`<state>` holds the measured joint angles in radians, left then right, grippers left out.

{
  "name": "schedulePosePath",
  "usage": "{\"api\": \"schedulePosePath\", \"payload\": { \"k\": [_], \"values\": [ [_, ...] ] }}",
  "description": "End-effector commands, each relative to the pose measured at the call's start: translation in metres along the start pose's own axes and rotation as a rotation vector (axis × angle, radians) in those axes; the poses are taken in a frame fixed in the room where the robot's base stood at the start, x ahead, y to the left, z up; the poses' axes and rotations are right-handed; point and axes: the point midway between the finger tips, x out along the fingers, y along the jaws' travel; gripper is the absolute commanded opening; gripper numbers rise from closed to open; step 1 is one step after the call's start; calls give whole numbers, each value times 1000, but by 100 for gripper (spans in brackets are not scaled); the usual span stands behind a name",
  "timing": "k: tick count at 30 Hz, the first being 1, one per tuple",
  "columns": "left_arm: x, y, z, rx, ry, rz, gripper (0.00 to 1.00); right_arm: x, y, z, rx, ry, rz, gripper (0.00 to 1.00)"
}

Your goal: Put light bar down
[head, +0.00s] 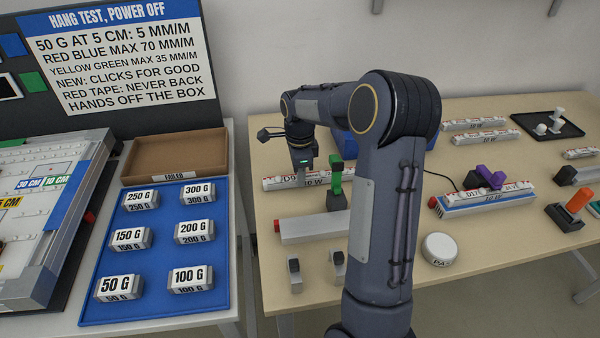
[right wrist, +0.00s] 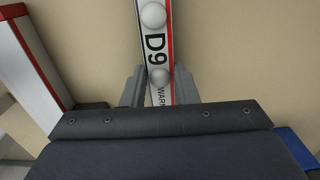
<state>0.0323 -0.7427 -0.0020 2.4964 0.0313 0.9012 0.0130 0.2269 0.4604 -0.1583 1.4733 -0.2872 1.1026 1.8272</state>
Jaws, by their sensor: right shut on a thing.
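The light bar (head: 283,183) is white with a red stripe and the marking D9, at the left part of the wooden table in the head view. My right gripper (head: 303,168) reaches down onto it from above. In the right wrist view the light bar (right wrist: 157,45) passes between the two grey fingers of the right gripper (right wrist: 160,76), which is shut on it. I cannot tell whether the bar touches the tabletop. My arm hides part of the area to its right. My left gripper is out of view.
Other light bars (head: 487,137) lie at the back right. A blue tray (head: 157,302) of weights and an empty box marked FAILED (head: 205,150) stand left.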

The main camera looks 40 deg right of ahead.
Motion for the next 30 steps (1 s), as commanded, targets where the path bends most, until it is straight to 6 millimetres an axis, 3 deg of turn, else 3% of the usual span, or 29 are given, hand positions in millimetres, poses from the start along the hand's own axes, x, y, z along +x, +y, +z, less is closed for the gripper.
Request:
{"api": "schedulePosePath", "payload": {
  "k": [11, 12, 17, 25, 30],
  "values": [
    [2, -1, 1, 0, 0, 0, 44, 5, 0, 0, -1, 0, -2, 1],
    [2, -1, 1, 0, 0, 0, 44, 5, 0, 0, -1, 0, -1, 28],
    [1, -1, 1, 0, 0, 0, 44, 4, 0, 0, -1, -1, -1, 48],
    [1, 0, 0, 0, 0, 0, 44, 3, 0, 0, -1, -1, -1, 48],
    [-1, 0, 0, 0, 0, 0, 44, -11, -1, 0, -1, -1, -4, 48]
  ]
}}
